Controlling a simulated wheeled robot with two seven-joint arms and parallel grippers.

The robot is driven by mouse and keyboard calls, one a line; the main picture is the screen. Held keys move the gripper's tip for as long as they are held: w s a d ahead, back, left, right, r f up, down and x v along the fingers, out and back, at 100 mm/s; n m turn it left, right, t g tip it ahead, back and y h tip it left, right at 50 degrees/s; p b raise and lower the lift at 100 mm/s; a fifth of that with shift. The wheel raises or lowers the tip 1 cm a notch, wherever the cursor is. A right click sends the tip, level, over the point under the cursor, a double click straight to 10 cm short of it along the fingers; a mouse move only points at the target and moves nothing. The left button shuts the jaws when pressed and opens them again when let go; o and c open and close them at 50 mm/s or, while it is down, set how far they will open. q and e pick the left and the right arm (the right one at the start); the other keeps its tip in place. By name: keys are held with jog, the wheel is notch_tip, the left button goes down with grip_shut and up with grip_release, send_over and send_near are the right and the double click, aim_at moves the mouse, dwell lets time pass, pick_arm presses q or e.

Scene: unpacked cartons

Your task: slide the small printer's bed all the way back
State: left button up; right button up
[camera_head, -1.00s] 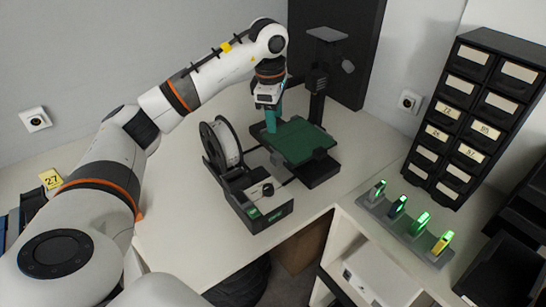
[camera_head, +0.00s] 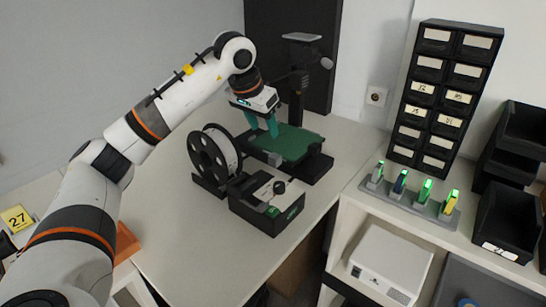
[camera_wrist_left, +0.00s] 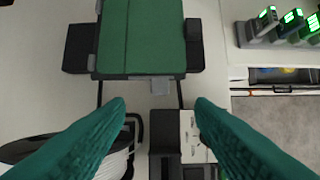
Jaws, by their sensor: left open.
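The small printer (camera_head: 298,85) stands on the white table, with its dark post behind the bed. Its green bed (camera_head: 293,143) lies flat on a dark frame. In the left wrist view the green bed (camera_wrist_left: 142,38) is at the top, with a small grey tab (camera_wrist_left: 160,86) at its near edge. My left gripper (camera_head: 262,127) has teal fingers pointing down by the bed's left side. In the left wrist view it is open (camera_wrist_left: 160,106), the fingers wide apart with nothing between them, short of the tab. My right gripper is out of view.
A filament spool (camera_head: 213,155) and a black control box (camera_head: 268,203) stand close to the printer at the table's front. A rack with green lights (camera_head: 410,198) and a drawer cabinet (camera_head: 446,95) are on the right.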

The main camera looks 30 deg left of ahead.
aim_at(275, 156)
pick_arm(q)
jog(key=x, duration=1.1)
jog(key=shift+s, duration=0.1)
jog(key=shift+c, duration=0.3)
grip_shut()
